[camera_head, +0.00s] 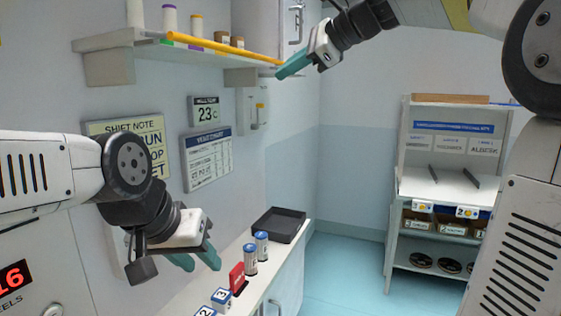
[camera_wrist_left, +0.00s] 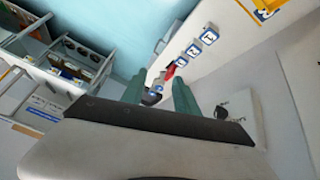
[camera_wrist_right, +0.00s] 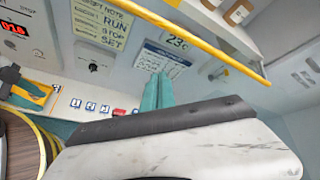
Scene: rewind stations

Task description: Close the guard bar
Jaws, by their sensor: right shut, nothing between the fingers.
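The guard bar is a long yellow bar (camera_head: 215,46) running along the front of the wall shelf. It also crosses the right wrist view (camera_wrist_right: 200,40) diagonally, above the fingers. My right gripper (camera_head: 280,74) has its teal fingers together and empty, close to the bar's far end in the head view. I cannot tell whether they touch it. My left gripper (camera_head: 200,260) is low at the left, over the counter's wall side and well away from the bar. Its two teal fingers stand apart with nothing between them; they also show in the left wrist view (camera_wrist_left: 167,96).
The wall shelf (camera_head: 110,44) carries several spools and small brown boxes. Below, the narrow counter (camera_head: 240,298) holds a black tray (camera_head: 279,224), blue-white cylinders, a red item (camera_head: 237,279) and numbered blocks. A white rack (camera_head: 405,180) stands at the right. Floor between is clear.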

